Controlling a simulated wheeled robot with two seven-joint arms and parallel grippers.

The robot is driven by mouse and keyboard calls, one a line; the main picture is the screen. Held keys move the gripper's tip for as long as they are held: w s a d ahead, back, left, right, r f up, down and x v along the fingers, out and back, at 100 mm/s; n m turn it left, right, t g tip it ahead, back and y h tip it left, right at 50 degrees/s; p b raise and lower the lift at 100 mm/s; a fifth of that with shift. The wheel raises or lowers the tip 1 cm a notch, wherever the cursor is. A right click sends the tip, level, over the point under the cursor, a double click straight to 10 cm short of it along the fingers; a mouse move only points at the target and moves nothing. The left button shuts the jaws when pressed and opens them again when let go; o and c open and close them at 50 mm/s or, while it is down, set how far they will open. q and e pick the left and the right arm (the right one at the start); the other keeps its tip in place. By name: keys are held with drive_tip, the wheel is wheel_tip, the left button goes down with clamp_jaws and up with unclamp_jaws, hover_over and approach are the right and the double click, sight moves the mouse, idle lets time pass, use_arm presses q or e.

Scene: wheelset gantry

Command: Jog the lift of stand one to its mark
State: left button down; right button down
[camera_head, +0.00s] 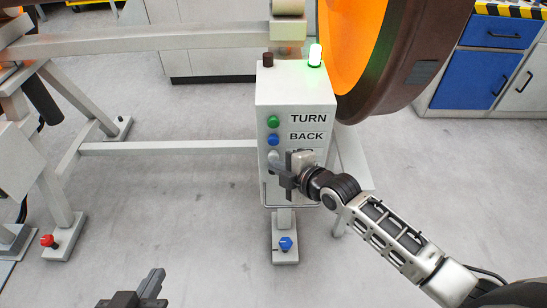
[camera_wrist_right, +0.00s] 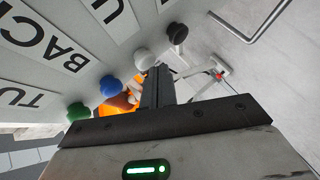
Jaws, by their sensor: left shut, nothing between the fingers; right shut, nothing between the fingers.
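A pale control box (camera_head: 290,90) stands mid-picture in the head view. It has a green button (camera_head: 273,121) by TURN and a blue button (camera_head: 273,140) by BACK. My right gripper (camera_head: 274,164) is shut and empty in front of the lower buttons, covering their labels. In the right wrist view its fingertips (camera_wrist_right: 158,72) point close to a white button (camera_wrist_right: 145,59), whose label starts with U; I cannot tell whether they touch. A black button (camera_wrist_right: 177,32) sits beyond it. My left gripper (camera_head: 150,284) is shut and empty at the bottom left. No lift mark can be made out.
A lit green lamp (camera_head: 315,55) and a dark red lamp (camera_head: 268,60) top the box. A large brown and orange wheel (camera_head: 440,35) hangs behind it. A blue knob (camera_head: 286,243) and a red knob (camera_head: 47,240) sit on frame feet.

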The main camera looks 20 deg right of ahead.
drive_tip(key=shift+w+d, duration=0.15)
drive_tip(key=shift+w, duration=0.35)
idle(1.1)
idle(1.3)
idle(1.4)
idle(1.6)
drive_tip(key=shift+s, duration=0.1)
idle(0.3)
drive_tip(key=shift+s+a+p, duration=0.25)
drive_tip(key=shift+s+p, duration=0.35)
drive_tip(key=shift+s, duration=0.2)
